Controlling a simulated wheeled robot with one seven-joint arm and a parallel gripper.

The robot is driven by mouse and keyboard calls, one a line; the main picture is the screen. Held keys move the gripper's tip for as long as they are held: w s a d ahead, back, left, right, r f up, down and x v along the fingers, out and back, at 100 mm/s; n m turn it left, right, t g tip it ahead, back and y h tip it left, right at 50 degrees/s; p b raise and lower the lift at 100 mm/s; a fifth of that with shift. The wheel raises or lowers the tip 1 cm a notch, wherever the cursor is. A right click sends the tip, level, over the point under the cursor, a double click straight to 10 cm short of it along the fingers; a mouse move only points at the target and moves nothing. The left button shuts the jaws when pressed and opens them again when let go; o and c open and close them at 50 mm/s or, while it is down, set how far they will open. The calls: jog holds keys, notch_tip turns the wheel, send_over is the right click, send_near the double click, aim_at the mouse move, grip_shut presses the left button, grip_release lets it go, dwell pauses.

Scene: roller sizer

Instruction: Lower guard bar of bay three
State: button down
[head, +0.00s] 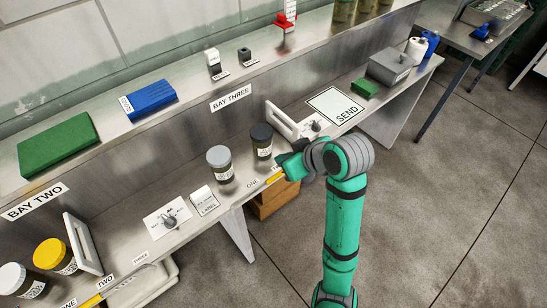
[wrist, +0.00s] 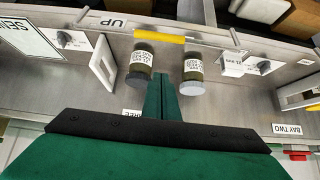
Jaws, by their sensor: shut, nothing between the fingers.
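The yellow guard bar of bay three (head: 274,178) shows as a short piece beside my gripper (head: 284,168), at the bench's front edge. In the wrist view the yellow bar (wrist: 160,38) lies across the front edge, ahead of my shut fingertips (wrist: 160,78), with a visible gap in the picture. Whether the fingers touch it in the head view is hard to tell. My gripper is empty. Two dark jars, one grey-lidded (head: 219,165) and one black-lidded (head: 262,140), stand behind the bar. The BAY THREE sign (head: 231,97) is on the back panel.
An UP label (wrist: 119,23) sits near one bar end. A white upright frame (head: 281,121) and a SEND panel (head: 336,107) lie to the right. A knob plate (head: 167,219) and LABEL box (head: 204,201) stand left. Floor in front is open.

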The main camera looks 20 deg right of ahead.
aim_at(278, 174)
jog(key=shift+d+r, duration=0.15)
jog(key=shift+d, duration=0.15)
jog(key=shift+w, duration=0.2)
jog(key=shift+x, duration=1.9)
jog(key=shift+f, duration=3.1)
jog(key=shift+a+f, duration=0.1)
jog(key=shift+a, duration=0.1)
